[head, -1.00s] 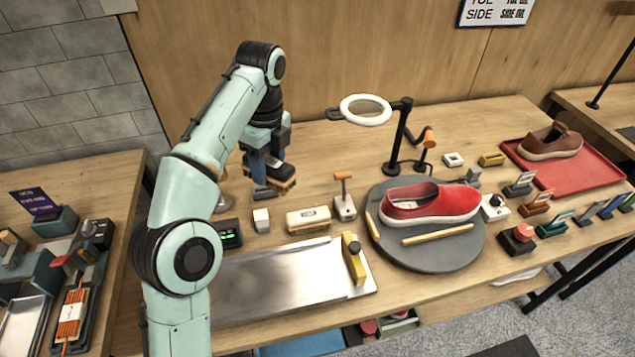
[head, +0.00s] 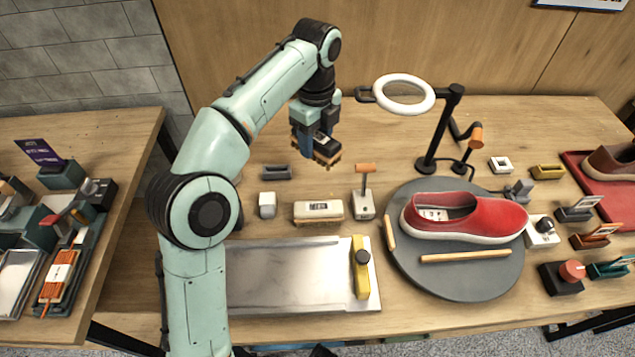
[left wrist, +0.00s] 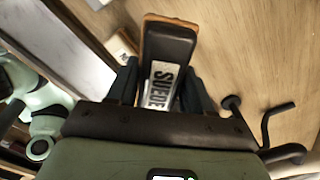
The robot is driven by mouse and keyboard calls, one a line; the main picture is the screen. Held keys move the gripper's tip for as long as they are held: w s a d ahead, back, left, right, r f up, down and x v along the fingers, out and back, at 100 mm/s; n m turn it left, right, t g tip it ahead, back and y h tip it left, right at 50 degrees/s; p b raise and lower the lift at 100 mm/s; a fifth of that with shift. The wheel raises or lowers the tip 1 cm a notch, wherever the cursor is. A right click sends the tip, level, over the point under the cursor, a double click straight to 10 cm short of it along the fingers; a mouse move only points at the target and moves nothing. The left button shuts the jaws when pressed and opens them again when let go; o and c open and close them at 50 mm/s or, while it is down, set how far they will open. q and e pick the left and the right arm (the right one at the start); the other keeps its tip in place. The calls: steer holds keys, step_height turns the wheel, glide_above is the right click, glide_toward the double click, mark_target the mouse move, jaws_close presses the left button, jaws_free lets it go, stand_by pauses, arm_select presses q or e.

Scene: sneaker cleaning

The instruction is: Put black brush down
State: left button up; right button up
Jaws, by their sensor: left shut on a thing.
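The black brush (head: 326,147) has a black back and a tan lower edge. My left gripper (head: 311,140) is shut on it and holds it above the back of the workbench. In the left wrist view the black brush (left wrist: 168,42) sits between the two dark fingers of my left gripper (left wrist: 163,82), and its white label reads "SUEDE". A small dark grey holder (head: 277,172) stands empty on the bench, below and left of the brush in the head view. My right gripper is not in view.
A white-topped brush (head: 318,211), a white block (head: 267,205) and an orange-handled tool (head: 364,192) stand in front. A ring lamp (head: 404,94) rises to the right. A red shoe (head: 465,216) rests on a round grey mat (head: 455,283). A metal tray (head: 290,275) lies nearer.

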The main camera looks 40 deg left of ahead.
arm_select(q)
step_height(320, 180, down, 12)
steer(key=b, duration=0.4)
steer(key=shift+w, duration=0.1)
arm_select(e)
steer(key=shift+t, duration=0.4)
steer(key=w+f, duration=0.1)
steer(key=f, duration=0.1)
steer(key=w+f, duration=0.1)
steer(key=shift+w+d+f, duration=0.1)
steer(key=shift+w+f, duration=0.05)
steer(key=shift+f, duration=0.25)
arm_select(q)
steer(key=shift+f, duration=0.1)
steer(key=shift+f, duration=0.55)
steer(key=o, duration=0.9)
steer(key=shift+o, duration=0.2)
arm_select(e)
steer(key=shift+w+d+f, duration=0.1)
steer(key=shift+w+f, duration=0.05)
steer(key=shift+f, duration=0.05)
